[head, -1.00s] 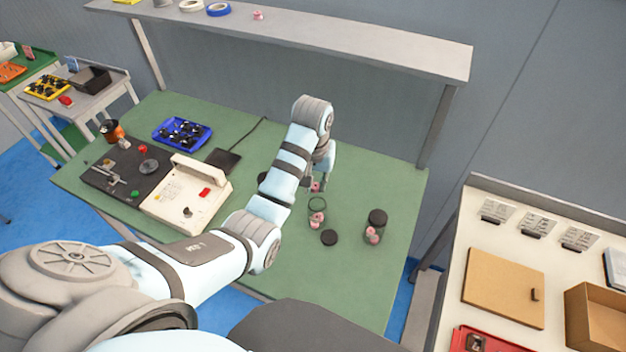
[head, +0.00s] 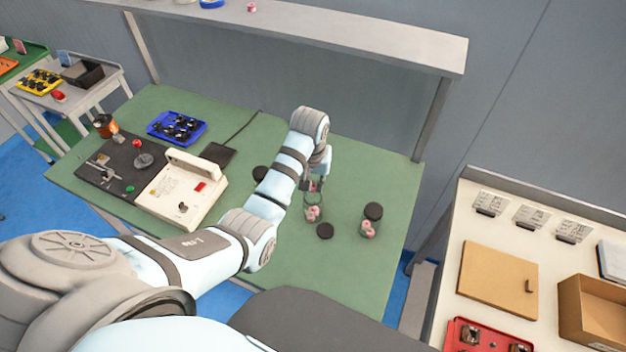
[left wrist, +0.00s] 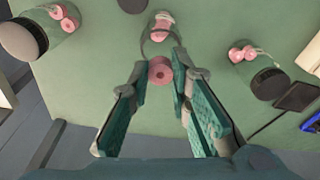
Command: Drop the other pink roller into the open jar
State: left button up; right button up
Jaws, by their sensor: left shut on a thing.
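My left gripper (head: 314,184) is shut on a pink roller (left wrist: 160,72), which sits between its fingertips in the left wrist view. In the head view the gripper is just above the open clear jar (head: 314,210). The jar stands upright on the green bench with pink roller material inside; it also shows in the left wrist view (left wrist: 158,46), just beyond the held roller. Whether the roller is inside the rim is hard to tell. A loose black lid (head: 325,230) lies beside the jar. My right gripper is not in view.
A black-lidded jar with pink rollers (head: 370,228) stands right of the open jar. Another lidded jar (left wrist: 262,72) is mostly behind my arm in the head view. A cream machine (head: 180,194) and blue tray (head: 177,128) are at left. A shelf (head: 350,32) runs above the bench.

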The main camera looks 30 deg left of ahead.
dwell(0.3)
pick_arm(q)
jog(key=shift+f+b, duration=0.55)
jog(key=shift+f, duration=0.7)
jog(key=o, duration=0.9)
jog(key=r, duration=0.5)
jog(key=s+r, duration=0.1)
jog(key=r, duration=0.1)
jog(key=shift+d+r, duration=0.15)
jog(key=shift+r, duration=0.1)
